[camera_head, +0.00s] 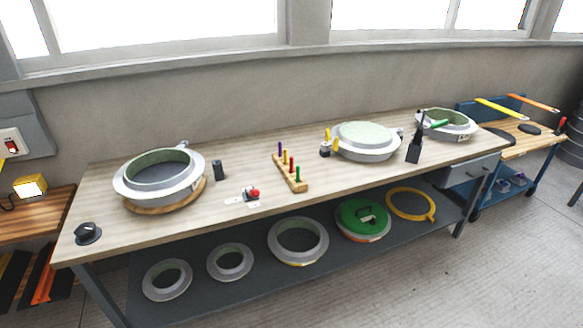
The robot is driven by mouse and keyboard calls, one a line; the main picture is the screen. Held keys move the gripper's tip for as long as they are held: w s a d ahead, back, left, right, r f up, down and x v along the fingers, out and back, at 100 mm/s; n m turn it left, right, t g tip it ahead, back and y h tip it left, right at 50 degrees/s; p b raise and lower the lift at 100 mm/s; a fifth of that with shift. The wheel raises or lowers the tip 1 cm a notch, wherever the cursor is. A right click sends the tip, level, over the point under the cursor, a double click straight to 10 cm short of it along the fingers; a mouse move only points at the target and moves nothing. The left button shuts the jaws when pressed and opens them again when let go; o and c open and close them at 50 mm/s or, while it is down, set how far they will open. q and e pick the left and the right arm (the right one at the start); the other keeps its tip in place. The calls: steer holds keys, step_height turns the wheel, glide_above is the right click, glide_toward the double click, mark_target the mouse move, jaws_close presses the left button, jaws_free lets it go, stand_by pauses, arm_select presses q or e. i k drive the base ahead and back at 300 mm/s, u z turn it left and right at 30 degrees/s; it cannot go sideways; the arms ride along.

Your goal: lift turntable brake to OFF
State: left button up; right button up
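A round wooden turntable (199,198) lies on the left part of the bench, with a grey ring mould (127,188) with a pale green inside on it. To its right, near the bench's front edge, is a small device with a red knob (255,193), which looks like the brake. White label plates (234,201) lie beside it. Their lettering is too small to read, and I cannot tell which position the brake is in. Neither of my grippers shows in the head view.
On the bench (110,220) are a black knob (88,233), a dark cylinder (218,170), a peg rack (293,184), a closed mould (366,141), a black radio (414,150) and another ring mould (462,127). Rings and a green lid (352,226) lie on the lower shelf.

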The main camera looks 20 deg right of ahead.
mark_target(255, 192)
steer(key=u, duration=0.6)
steer(key=k, duration=0.15)
steer(key=z, duration=1.55)
steer(key=i, duration=1.2)
steer(key=u, duration=0.45)
